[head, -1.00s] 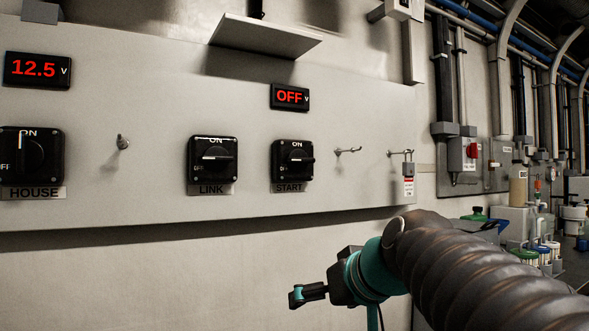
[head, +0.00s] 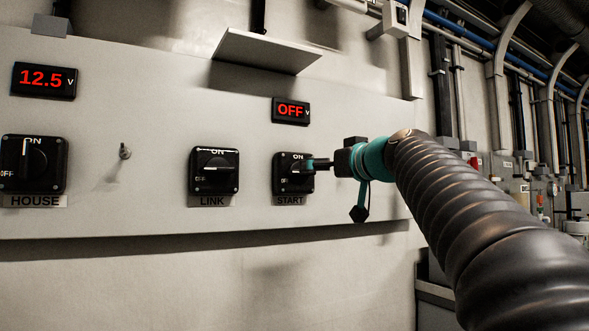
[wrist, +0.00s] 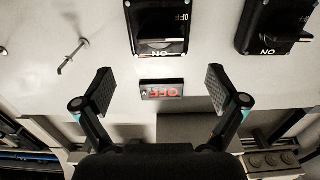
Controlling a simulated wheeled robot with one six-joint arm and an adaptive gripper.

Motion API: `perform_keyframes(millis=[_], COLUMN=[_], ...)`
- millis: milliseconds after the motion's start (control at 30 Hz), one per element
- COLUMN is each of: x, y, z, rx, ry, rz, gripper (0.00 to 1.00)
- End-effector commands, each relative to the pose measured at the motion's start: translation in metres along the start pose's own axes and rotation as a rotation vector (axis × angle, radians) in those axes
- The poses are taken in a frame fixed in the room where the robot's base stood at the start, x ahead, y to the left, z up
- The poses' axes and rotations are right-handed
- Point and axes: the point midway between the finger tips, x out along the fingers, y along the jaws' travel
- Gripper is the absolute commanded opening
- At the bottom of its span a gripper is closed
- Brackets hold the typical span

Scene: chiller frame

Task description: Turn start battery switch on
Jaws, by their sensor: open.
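The START battery switch (head: 285,187) is a black square rotary switch on the pale panel, with ON at its top. Its handle lies roughly horizontal, pointing towards the OFF side rather than ON; the gripper partly hides its right side. The red display (head: 291,110) above it reads OFF. My gripper (head: 318,164) is in front of this switch at its right side in the head view. In the wrist view, which is upside down, the fingers (wrist: 160,78) are wide apart and empty. The START switch (wrist: 160,28) lies beyond them, top middle, and its display (wrist: 162,90) shows between them.
The LINK switch (head: 214,171) is left of START, its handle horizontal. The HOUSE switch (head: 33,165) is far left, handle upright, under a 12.5 V display (head: 44,80). A small hook (head: 125,151) sticks out between them. A shelf (head: 268,52) juts out above the START display.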

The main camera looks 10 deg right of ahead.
Motion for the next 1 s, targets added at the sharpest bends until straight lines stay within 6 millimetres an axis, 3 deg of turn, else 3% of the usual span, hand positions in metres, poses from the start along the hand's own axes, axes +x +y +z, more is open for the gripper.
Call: perform_keyframes(millis=[300, 500, 967, 1000], x=[0.061, 0.086, 0.097, 0.097], y=[-0.001, 0.000, 0.000, 0.000], z=[-0.002, -0.001, 0.000, 0.000], rx=[0.002, 0.001, 0.001, 0.001], ry=[-0.002, -0.002, 0.000, 0.000], rz=[-0.002, -0.001, 0.001, 0.001], gripper=[0.96, 0.96, 0.96, 0.88])
